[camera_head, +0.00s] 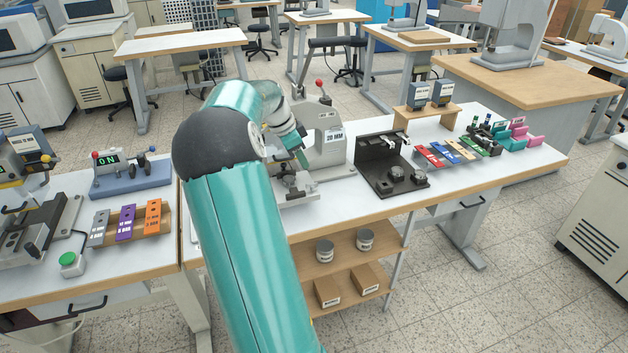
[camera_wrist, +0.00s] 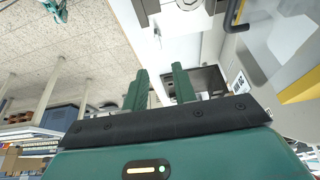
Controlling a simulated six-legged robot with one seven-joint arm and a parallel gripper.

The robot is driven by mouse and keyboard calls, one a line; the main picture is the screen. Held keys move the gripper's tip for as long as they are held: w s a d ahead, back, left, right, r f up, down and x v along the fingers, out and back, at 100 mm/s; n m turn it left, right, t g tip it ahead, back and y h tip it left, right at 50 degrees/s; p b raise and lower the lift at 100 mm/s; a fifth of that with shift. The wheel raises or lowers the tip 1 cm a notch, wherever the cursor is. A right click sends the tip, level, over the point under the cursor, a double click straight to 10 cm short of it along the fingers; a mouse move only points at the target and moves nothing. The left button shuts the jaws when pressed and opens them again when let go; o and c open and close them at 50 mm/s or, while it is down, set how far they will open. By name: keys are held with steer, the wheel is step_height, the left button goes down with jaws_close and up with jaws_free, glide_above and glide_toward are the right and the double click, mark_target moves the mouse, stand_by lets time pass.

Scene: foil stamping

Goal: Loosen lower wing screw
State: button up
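The grey stamping press (camera_head: 325,145) with a "20 MM" label and a red-knobbed lever stands on the white bench, partly hidden by my arm. My gripper (camera_wrist: 160,88) is at the press; in the wrist view its two dark green fingers are apart with nothing visible between them. A grey metal part with a round fitting (camera_wrist: 188,4) shows at the top of the wrist view, beyond the fingertips. Metal fittings (camera_head: 297,188) sit at the press's lower front. I cannot clearly make out the lower wing screw in either view.
A dark fixture (camera_head: 390,165) stands right of the press, with coloured plates (camera_head: 450,152) beyond it. A control box reading "ON" (camera_head: 130,175) is on the left bench. A black curved handle (camera_wrist: 233,14) shows near the fingers in the wrist view.

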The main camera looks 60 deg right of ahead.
mark_target(312, 187)
steer(key=x, duration=1)
steer(key=shift+f, duration=0.1)
steer(key=shift+c, duration=0.5)
jaws_close()
